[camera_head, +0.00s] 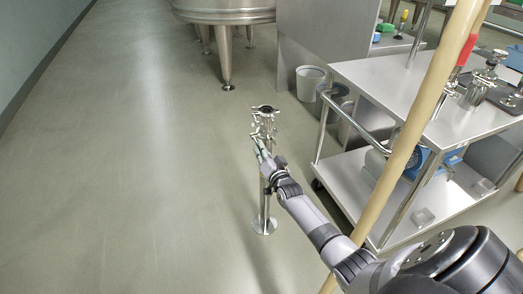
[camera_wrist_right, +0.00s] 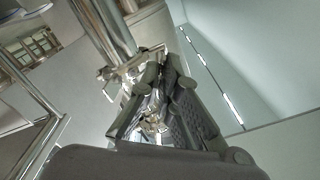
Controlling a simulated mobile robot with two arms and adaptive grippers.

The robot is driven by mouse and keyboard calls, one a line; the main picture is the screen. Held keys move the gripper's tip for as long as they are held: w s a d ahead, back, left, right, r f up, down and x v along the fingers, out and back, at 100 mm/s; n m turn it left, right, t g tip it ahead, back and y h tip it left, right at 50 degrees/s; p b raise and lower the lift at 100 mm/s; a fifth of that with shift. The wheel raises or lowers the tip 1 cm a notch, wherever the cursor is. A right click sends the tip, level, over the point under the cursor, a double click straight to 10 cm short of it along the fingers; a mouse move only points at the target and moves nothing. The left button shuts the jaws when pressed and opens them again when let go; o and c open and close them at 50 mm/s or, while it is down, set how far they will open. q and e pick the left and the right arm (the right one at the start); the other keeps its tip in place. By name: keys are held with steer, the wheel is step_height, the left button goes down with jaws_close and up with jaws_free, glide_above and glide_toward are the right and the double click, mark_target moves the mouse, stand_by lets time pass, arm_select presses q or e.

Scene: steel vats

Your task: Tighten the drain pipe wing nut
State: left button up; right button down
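A shiny steel drain pipe (camera_head: 265,200) stands upright on a round foot on the floor, with a clamp and fittings at its top (camera_head: 264,110). My right gripper (camera_head: 258,146) is at the fittings just below the pipe's top. In the right wrist view the two dark fingers of my right gripper (camera_wrist_right: 160,82) lie close around shiny metal, which looks like the wing nut (camera_wrist_right: 152,122). Whether the fingers press on it cannot be told. The steel pipe also shows in the right wrist view (camera_wrist_right: 104,28). My left gripper is in neither view.
A steel cart (camera_head: 400,80) with tools on top stands right of the pipe. A pale pole (camera_head: 405,140) crosses in front of it. The floor (camera_head: 130,160) to the left is clear.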

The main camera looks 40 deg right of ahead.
arm_select(q)
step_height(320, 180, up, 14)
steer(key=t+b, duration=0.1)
steer(key=b, duration=0.3)
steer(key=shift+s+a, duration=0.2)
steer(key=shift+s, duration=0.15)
arm_select(e)
steer(key=shift+f+m, duration=0.2)
steer(key=shift+m, duration=6.2)
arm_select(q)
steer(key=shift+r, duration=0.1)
arm_select(e)
steer(key=c, duration=1.8)
jaws_free()
steer(key=shift+r, duration=0.1)
steer(key=shift+s, duration=0.1)
